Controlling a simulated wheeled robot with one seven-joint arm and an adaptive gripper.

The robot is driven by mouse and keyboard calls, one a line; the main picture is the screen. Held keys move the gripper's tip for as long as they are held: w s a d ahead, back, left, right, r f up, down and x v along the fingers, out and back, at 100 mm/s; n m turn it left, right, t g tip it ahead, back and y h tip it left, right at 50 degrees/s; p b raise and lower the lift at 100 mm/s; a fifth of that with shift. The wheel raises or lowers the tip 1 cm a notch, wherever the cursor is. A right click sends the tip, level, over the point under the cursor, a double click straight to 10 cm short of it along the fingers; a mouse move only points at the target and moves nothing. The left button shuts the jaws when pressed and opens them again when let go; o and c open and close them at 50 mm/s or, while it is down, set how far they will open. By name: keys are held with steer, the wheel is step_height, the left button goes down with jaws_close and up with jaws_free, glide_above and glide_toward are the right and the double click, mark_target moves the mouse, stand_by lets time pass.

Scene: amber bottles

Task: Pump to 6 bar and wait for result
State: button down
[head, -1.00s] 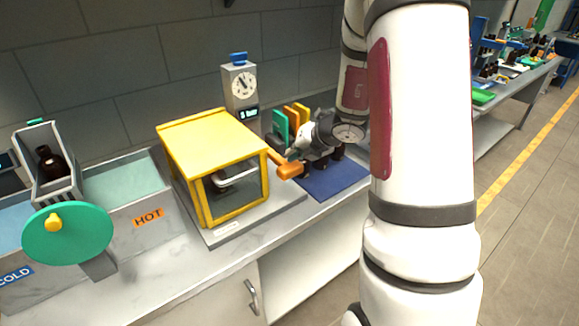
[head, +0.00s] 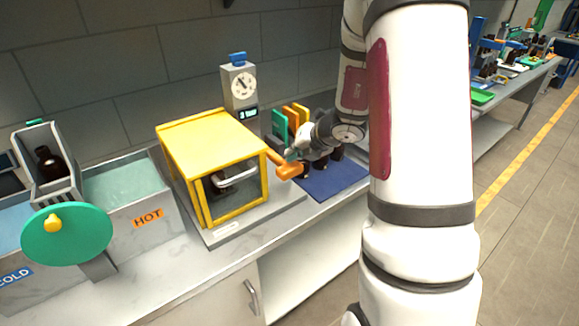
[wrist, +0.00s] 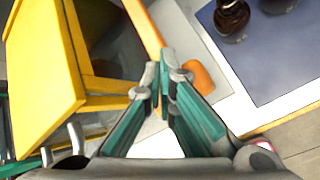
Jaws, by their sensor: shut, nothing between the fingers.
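The yellow cabinet (head: 212,140) with a clear front window stands on a grey base on the bench. An orange lever (head: 288,170) sticks out from its right side; it also shows in the wrist view (wrist: 143,28). My gripper (head: 292,156) is at the lever's orange grip, from above. In the wrist view my gripper (wrist: 167,82) has its fingertips together with nothing between them, over or against the lever; contact is unclear. A grey tower with a round dial (head: 243,84) and a small display (head: 249,114) stands behind the cabinet. The display's reading is too small to tell.
A blue mat (head: 335,183) with dark bottles (wrist: 232,16) lies right of the cabinet. Orange, yellow and green upright pieces (head: 291,118) stand behind it. HOT (head: 147,217) and COLD (head: 15,279) baths and a green disc (head: 80,240) are at left.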

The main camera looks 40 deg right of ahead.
mark_target(296, 168)
steer(key=shift+f, duration=0.1)
steer(key=shift+f+b, duration=0.35)
steer(key=shift+b, duration=0.05)
steer(key=shift+f+b, duration=2.35)
steer(key=shift+f, duration=0.35)
stand_by(3.4)
steer(key=shift+r, duration=0.1)
stand_by(0.4)
steer(key=shift+r+p, duration=2.45)
steer(key=shift+r, duration=0.6)
